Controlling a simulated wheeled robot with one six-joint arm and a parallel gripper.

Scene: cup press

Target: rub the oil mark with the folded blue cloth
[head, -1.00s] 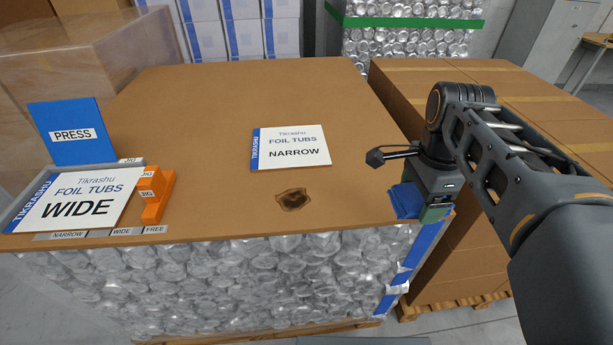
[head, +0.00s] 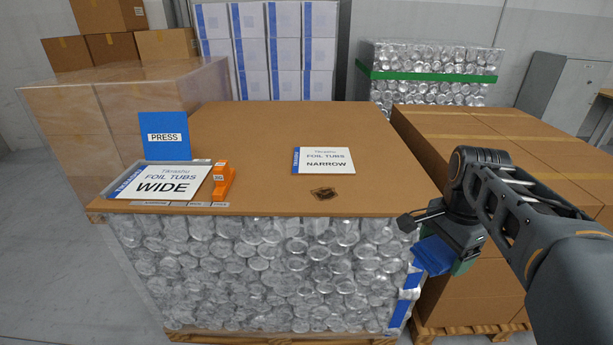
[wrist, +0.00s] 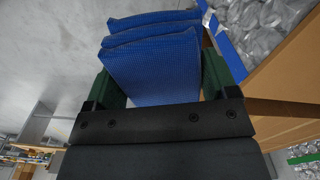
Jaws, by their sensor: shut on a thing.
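The oil mark (head: 324,193) is a small dark brown patch on the brown board top (head: 270,130), near its front edge in the head view. My gripper (head: 447,262) is at the right, off the front right corner of the board and lower than its top. It is shut on the folded blue cloth (head: 432,255). In the wrist view the cloth (wrist: 152,65) shows several folded layers between the two green fingers. The cloth is apart from the oil mark, which the wrist view does not show.
A NARROW sign (head: 323,160) lies just behind the oil mark. At the left are a WIDE sign (head: 165,182), an orange jig (head: 221,182) and a blue PRESS panel (head: 165,137). Brown cartons (head: 500,140) stand close on the right. The board's right part is clear.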

